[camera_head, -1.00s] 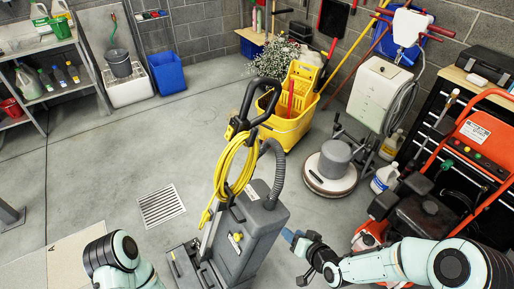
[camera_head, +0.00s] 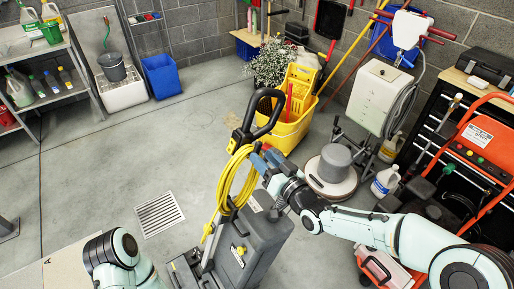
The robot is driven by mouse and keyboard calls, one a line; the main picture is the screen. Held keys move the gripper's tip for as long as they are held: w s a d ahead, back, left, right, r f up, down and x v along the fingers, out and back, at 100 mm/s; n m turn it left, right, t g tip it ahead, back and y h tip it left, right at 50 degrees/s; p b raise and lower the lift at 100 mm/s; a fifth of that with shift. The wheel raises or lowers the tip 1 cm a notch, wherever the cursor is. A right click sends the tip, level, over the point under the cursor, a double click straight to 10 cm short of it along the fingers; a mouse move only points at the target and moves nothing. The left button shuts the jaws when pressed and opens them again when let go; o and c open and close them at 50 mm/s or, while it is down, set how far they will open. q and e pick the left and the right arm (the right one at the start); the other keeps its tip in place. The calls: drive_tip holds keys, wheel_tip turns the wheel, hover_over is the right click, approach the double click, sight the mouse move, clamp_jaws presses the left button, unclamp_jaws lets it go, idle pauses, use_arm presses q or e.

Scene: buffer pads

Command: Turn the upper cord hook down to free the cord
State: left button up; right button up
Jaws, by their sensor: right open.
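The grey floor machine (camera_head: 250,245) stands upright at the lower centre, with a black loop handle (camera_head: 263,112). A yellow cord (camera_head: 228,185) hangs in a long coil along its upright. The upper cord hook (camera_head: 237,139) is a dark, small piece at the top of the coil, just below the handle; its exact turn is hard to make out. My right gripper (camera_head: 262,157), with blue fingertips, is open just right of the coil's top, slightly below the hook. I cannot tell whether it touches the cord. My left gripper is out of view; only part of my left arm shows at the bottom.
A yellow mop bucket (camera_head: 287,132) stands behind the machine. A round floor scrubber (camera_head: 332,172) and an orange-framed machine (camera_head: 470,150) stand to the right. A blue bin (camera_head: 162,76) is at the back left. The floor around the drain grate (camera_head: 159,214) is clear.

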sight(258, 152)
drive_tip(key=p+x, duration=0.1)
drive_tip(key=x, duration=0.3)
drive_tip(key=shift+w, duration=0.15)
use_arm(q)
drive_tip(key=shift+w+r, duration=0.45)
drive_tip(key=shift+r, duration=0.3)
use_arm(e)
clamp_jaws()
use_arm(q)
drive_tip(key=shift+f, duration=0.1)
